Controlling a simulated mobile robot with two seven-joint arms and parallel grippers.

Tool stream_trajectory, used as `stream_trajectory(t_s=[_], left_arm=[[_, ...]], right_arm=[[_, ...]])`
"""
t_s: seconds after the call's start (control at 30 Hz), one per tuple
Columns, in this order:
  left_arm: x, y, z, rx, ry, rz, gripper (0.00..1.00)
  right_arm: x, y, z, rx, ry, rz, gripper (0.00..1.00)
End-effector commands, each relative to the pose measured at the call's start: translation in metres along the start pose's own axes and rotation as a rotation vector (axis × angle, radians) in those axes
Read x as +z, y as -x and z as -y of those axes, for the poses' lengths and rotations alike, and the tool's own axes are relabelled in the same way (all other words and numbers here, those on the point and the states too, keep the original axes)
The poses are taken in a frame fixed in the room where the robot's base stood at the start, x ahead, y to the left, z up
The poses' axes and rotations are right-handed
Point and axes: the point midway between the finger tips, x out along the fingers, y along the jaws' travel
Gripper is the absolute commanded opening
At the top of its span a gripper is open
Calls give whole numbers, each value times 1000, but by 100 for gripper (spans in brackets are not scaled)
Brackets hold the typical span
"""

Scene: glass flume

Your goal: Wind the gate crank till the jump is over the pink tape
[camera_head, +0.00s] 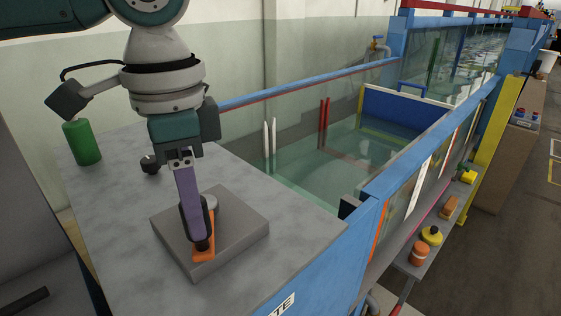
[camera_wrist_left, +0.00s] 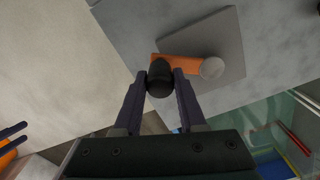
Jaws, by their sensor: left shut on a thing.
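The gate crank has an orange arm (camera_head: 204,250), a round grey hub (camera_head: 209,202) and a black knob (camera_wrist_left: 160,78). It sits on a square grey plate (camera_head: 249,233) on the bench. My left gripper (camera_head: 202,240) is shut on the black knob, with a finger on each side of it in the left wrist view (camera_wrist_left: 160,80). The orange arm points from the hub toward the near side. A thin pink strip (camera_head: 427,212) runs low along the flume's side; I cannot tell if it is the pink tape. I cannot make out the jump in the water.
A green cylinder (camera_head: 82,142) and a dark knob (camera_head: 150,164) stand on the bench (camera_head: 115,215). The glass flume has blue rails (camera_head: 430,140). A side shelf holds an orange jar (camera_head: 419,254) and a yellow one (camera_head: 431,236). Two dark prongs, perhaps my right gripper, show at the wrist view's lower left.

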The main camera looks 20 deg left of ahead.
Motion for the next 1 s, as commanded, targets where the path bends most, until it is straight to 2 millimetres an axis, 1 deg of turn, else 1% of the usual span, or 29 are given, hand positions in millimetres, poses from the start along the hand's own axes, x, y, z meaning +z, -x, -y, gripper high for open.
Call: stream_trajectory(t_s=[0.03,0.1,0.13,1.0], left_arm=[[0,0,0,0,0,0,10],[0,0,0,0,0,0,2],[0,0,0,0,0,0,0],[0,1,0,1,-1,-1,0]], right_arm=[[0,0,0,0,0,0,69],[0,0,0,0,0,0,69],[0,0,0,0,0,0,69],[0,0,0,0,1,0,69]])
